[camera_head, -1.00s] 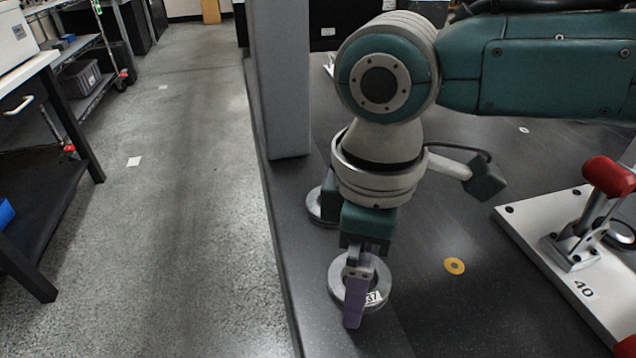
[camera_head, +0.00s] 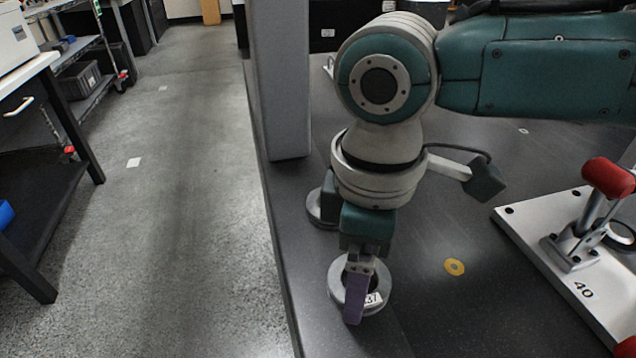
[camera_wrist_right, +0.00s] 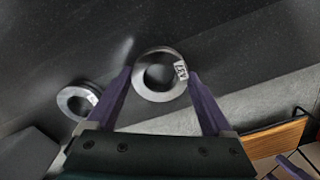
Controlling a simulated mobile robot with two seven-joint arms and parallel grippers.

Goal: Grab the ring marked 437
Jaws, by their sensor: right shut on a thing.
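A grey metal ring (camera_head: 381,284) lies flat on the dark table near its left edge. Its white label shows "37" in the head view, the rest covered by a finger; the label also shows on the ring in the right wrist view (camera_wrist_right: 144,90). My right gripper (camera_head: 360,288) points down over this ring. In the right wrist view its purple fingers (camera_wrist_right: 161,75) sit on opposite outer sides of the ring, shut on it. My left gripper is not in view.
A second grey ring (camera_head: 316,212) lies behind, partly hidden by my gripper; its label is unreadable. A yellow washer (camera_head: 454,266) lies to the right. A plate marked 40 (camera_head: 540,245) carries a red-handled clamp (camera_head: 606,178). A grey column (camera_head: 280,80) stands at the table's left edge.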

